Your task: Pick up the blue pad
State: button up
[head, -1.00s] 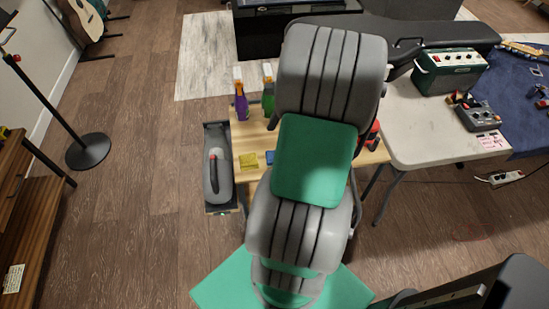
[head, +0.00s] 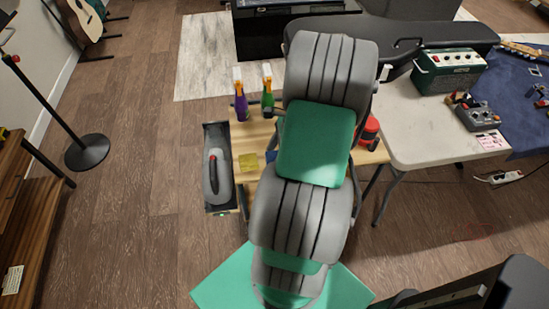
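The blue pad (head: 270,156) lies on the small wooden table, right of a yellow pad (head: 249,162). Only a small blue sliver shows at the left edge of my grey and green arm, which covers the rest. My gripper is hidden behind my arm, so I cannot see its fingers or its distance from the pad.
The wooden table (head: 247,137) also bears a purple spray bottle (head: 241,104), a green spray bottle (head: 267,91) and a red container (head: 370,130). A grey tray (head: 216,143) is at its left side. A pale table (head: 415,131) with an amplifier (head: 449,68) stands to the right.

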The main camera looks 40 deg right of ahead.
aim_at(269, 156)
jog(key=c, duration=1.1)
jog(key=shift+r, duration=0.1)
jog(key=shift+r, duration=0.35)
notch_tip(269, 156, up, 2)
jog(key=shift+r, duration=0.25)
jog(key=s+d+r, duration=0.1)
jog(key=s+r, duration=0.2)
jog(key=s, duration=0.1)
jog(key=s+d+r, duration=0.1)
jog(key=s+r, duration=0.2)
jog(key=s, duration=0.2)
jog(key=s+d+r, duration=0.1)
jog(key=s+r, duration=0.2)
jog(key=s, duration=0.1)
jog(key=shift+s+d+r, duration=0.25)
jog(key=shift+r, duration=0.1)
